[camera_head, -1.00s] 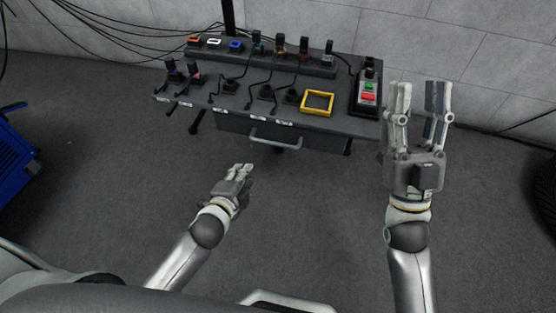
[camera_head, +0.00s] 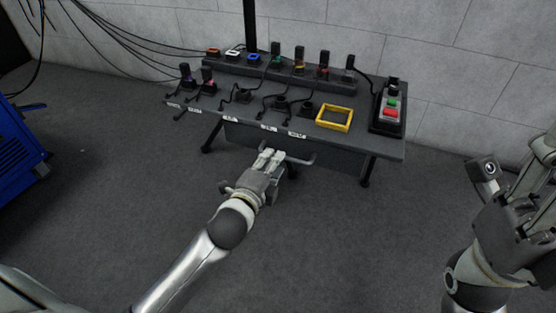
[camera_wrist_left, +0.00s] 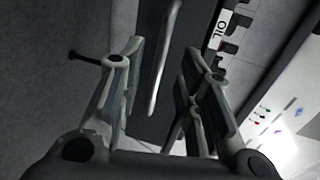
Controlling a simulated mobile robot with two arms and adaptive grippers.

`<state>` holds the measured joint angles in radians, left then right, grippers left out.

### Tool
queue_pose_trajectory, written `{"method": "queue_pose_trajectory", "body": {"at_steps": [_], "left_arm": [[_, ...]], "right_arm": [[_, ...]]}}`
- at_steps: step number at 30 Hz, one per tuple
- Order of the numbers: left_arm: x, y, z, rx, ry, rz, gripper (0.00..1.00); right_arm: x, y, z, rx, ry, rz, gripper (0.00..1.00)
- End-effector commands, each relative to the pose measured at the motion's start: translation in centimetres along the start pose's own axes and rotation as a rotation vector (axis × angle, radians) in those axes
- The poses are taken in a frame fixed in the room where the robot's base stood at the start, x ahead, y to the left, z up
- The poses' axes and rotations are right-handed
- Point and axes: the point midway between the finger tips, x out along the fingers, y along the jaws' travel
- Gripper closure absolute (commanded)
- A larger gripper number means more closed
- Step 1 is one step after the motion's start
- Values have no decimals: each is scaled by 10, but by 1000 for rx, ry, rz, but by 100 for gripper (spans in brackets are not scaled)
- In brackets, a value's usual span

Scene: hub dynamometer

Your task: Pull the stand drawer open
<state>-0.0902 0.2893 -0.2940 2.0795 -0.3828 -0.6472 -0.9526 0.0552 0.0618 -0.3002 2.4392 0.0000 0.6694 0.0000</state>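The stand (camera_head: 385,145) is a dark grey table with a drawer (camera_head: 335,158) under its top. The drawer has a grey bar handle (camera_head: 306,161) on its front. My left gripper (camera_head: 268,158) is at the left part of the handle and covers that part in the head view. In the left wrist view my left gripper (camera_wrist_left: 160,80) has its fingers apart, and the handle bar (camera_wrist_left: 162,65) shows between them. Contact cannot be told. My right gripper (camera_head: 525,180) is raised at the right edge, fingers apart and empty, away from the stand.
On the stand top are a yellow square frame (camera_head: 334,118), a control box (camera_head: 390,110) with green and red buttons, and several plugs with cables. A blue cabinet (camera_head: 22,140) stands at the left. The floor in front of the stand is clear.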

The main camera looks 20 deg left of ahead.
Motion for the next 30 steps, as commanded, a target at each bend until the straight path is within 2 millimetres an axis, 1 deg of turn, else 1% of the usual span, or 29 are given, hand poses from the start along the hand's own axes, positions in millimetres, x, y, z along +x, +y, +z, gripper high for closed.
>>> {"method": "queue_pose_trajectory", "body": {"at_steps": [1,3,9,13,21,23,29,30], "left_arm": [[10,3,0,0,-1,-2,68],[19,3,0,-1,0,-1,68],[39,2,0,-1,0,0,68],[43,1,0,-1,0,1,68],[44,0,0,-1,0,2,68],[44,0,0,-1,0,1,74],[44,1,0,-1,0,2,100],[44,1,0,-1,0,2,100]], "right_arm": [[-1,-1,-2,-2,15,-5,60],[1,-1,-3,-4,27,-10,60],[7,-3,-5,-7,53,-20,60],[9,-3,-6,-8,59,-23,60],[10,-3,-6,-8,59,-23,60],[10,-3,-6,-8,59,-23,60],[10,-3,-6,-8,59,-23,60],[10,-3,-6,-8,59,-23,60]]}}
